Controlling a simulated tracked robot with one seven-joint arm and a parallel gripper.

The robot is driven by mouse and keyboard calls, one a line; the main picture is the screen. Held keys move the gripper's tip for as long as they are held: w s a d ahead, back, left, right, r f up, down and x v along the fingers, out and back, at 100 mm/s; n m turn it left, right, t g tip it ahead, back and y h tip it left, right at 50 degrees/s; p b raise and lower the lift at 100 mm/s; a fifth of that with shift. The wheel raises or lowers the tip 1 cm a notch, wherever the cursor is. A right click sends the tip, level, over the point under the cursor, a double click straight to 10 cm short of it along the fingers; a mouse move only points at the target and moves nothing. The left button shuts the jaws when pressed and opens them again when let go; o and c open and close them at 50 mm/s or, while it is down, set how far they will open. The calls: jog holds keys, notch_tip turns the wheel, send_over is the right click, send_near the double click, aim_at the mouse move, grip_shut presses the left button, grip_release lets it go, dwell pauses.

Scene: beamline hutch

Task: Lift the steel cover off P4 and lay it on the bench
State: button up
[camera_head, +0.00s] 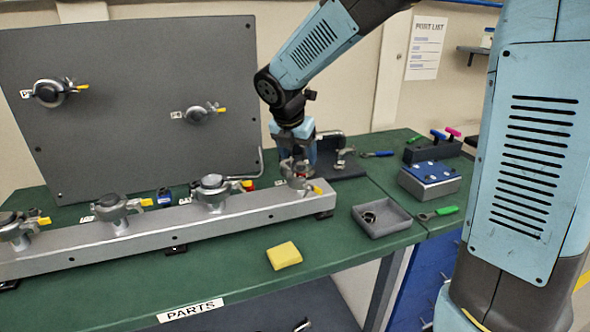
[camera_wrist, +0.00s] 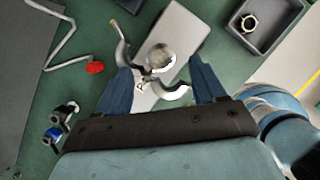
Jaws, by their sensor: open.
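P4 is the rightmost port (camera_head: 297,182) on the long grey rail (camera_head: 255,206). In the wrist view a round, shiny steel cover (camera_wrist: 160,56) sits on the port at the end of the rail (camera_wrist: 178,28). Its clamp (camera_wrist: 122,44) appears swung open, with curved halves apart at the left and below the cover. A label beside it is partly visible, showing a "P". My gripper (camera_wrist: 161,64) is open, its blue fingers on either side of the cover and clamp, holding nothing. In the head view my gripper (camera_head: 297,160) is just above P4 and partly hides it.
Other clamped ports (camera_head: 210,190) stand left along the rail. A grey tray (camera_head: 400,228) with a ring inside lies right of P4. A yellow sponge-like block (camera_head: 284,255) lies in front. A bent rod with a red end (camera_wrist: 95,67) is close by. Green bench (camera_head: 330,250) is clear around the block.

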aim_at(301, 164)
jog(key=shift+x, duration=1.6)
jog(key=shift+c, duration=0.5)
jog(key=shift+d, duration=0.1)
jog(key=c, duration=1)
